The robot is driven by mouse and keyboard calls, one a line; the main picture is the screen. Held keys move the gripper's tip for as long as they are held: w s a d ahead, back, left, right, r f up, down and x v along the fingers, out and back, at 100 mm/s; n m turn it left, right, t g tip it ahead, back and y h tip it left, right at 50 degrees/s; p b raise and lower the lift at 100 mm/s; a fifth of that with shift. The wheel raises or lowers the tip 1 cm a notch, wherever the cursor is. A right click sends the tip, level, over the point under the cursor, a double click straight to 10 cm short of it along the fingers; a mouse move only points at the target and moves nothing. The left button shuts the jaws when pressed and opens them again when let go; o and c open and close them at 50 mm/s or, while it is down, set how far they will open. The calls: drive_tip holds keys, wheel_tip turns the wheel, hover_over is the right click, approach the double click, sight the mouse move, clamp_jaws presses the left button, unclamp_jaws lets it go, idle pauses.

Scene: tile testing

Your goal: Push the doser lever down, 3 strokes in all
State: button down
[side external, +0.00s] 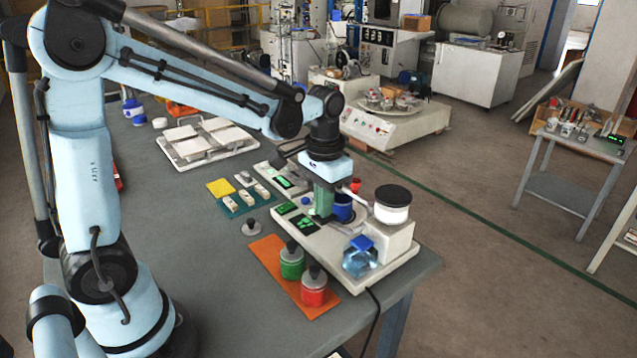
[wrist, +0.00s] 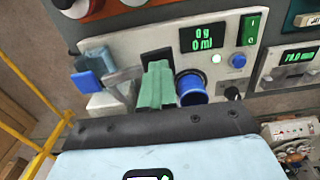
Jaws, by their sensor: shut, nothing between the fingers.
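The doser (side external: 399,237) is a pale housing with a black-lidded white hopper (side external: 393,206) on the right of the bench. A pale bar (side external: 357,200), seemingly its lever, runs from the hopper side toward my gripper; I cannot tell whether they touch. My gripper (side external: 322,204) points down with green fingers shut and empty, next to a blue cup (side external: 343,208). In the wrist view the fingers (wrist: 157,85) are between the blue cup (wrist: 191,90) and a grey part (wrist: 122,76). A blue paddle (wrist: 88,80) is further left. The display (wrist: 202,38) reads 0 g, 0 ml.
A clear blue vessel (side external: 360,262) stands at the doser's front. Green (side external: 291,263) and red (side external: 314,289) lidded jars stand on an orange mat (side external: 267,252). A rack of white tiles (side external: 198,139) lies behind.

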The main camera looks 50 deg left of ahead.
drive_tip(key=shift+f, duration=0.25)
drive_tip(key=shift+r, duration=1.7)
drive_tip(key=shift+f, duration=0.15)
drive_tip(key=shift+f, duration=1.55)
drive_tip(key=shift+r, duration=1.75)
drive_tip(key=shift+f, duration=0.15)
